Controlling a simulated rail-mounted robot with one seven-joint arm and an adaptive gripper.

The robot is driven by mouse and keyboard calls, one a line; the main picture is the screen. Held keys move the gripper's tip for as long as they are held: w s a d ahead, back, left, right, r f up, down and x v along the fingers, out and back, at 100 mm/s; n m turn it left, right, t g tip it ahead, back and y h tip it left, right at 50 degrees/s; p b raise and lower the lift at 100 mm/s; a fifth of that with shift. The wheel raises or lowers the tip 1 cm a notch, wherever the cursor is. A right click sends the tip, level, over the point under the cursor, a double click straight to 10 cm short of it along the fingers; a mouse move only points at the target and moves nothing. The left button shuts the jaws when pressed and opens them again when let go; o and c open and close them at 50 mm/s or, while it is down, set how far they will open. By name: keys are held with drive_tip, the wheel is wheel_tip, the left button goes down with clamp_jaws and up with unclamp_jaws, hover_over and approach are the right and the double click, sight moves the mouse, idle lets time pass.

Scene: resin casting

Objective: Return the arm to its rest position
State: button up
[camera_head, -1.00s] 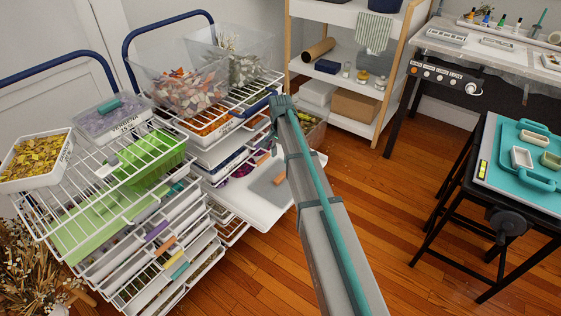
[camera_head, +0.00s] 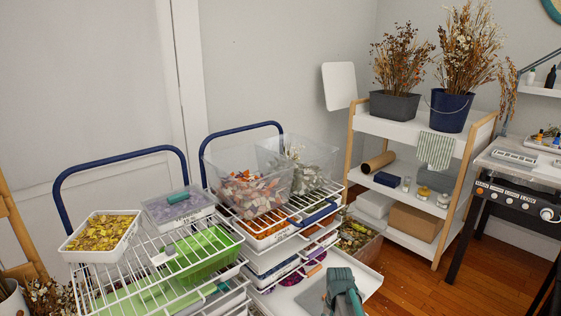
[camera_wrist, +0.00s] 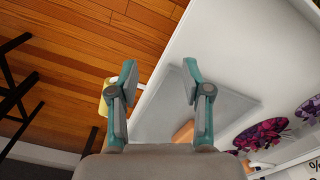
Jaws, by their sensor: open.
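My gripper (camera_wrist: 160,78) shows in the wrist view with its two teal-and-grey fingers spread wide and nothing between them. It is above the edge of a white pulled-out tray (camera_wrist: 225,45), with a grey square sheet (camera_wrist: 225,104) beyond the fingers. An orange-tan block (camera_wrist: 184,131) lies by the sheet, partly hidden by the right finger. In the head view, a teal-and-grey part of my arm stands at the bottom, in front of the same white tray (camera_head: 366,278). I cannot make out the fingers there.
A shelf unit (camera_head: 418,133) stands behind, with a workbench (camera_head: 520,165) at right. Wooden floor (camera_head: 405,290) is clear between.

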drive_tip(key=s+f+n+g+p, duration=0.1)
drive_tip(key=s+f+p, duration=0.3)
drive_tip(key=s, duration=1)
drive_tip(key=s+f+n+g+p, duration=0.2)
drive_tip(key=s+f+g+p, duration=0.1)
drive_tip(key=s, duration=1.1)
drive_tip(key=s+a+f+n+g+p, duration=0.1)
drive_tip(key=s+f+p, duration=0.3)
drive_tip(key=s, duration=1.1)
drive_tip(key=shift+f+n+g+p, duration=0.3)
drive_tip(key=shift+g+p, duration=0.15)
drive_tip(key=shift+g, duration=0.45)
